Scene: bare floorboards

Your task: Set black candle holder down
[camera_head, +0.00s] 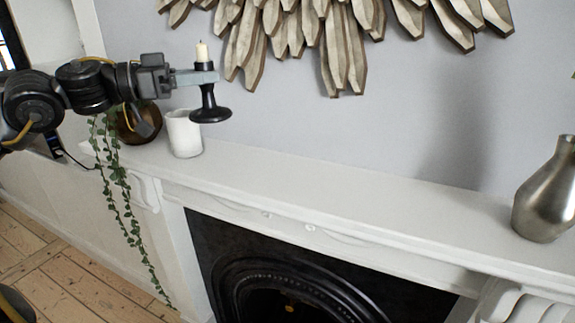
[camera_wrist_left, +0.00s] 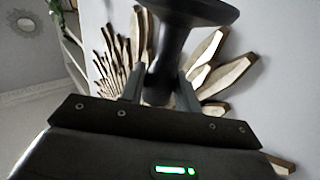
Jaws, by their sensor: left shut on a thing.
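The black candle holder (camera_head: 209,106) is held upright in the air, with a short pale candle (camera_head: 201,52) in its top. My left gripper (camera_head: 205,78) is shut on its stem, just below the candle. The holder's round base hangs above the white mantel shelf (camera_head: 290,184), to the right of and slightly higher than a white cup-like pot. In the left wrist view the dark holder (camera_wrist_left: 178,45) stands between the two fingers (camera_wrist_left: 160,88), its wide base toward the top of the picture. My right gripper is not in view.
The white pot (camera_head: 184,134) and a brown round pot (camera_head: 137,122) with a trailing plant (camera_head: 120,190) stand at the shelf's left end. A silver vase (camera_head: 546,195) stands at the right. The shelf between is clear. A wooden wall ornament (camera_head: 340,40) hangs above.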

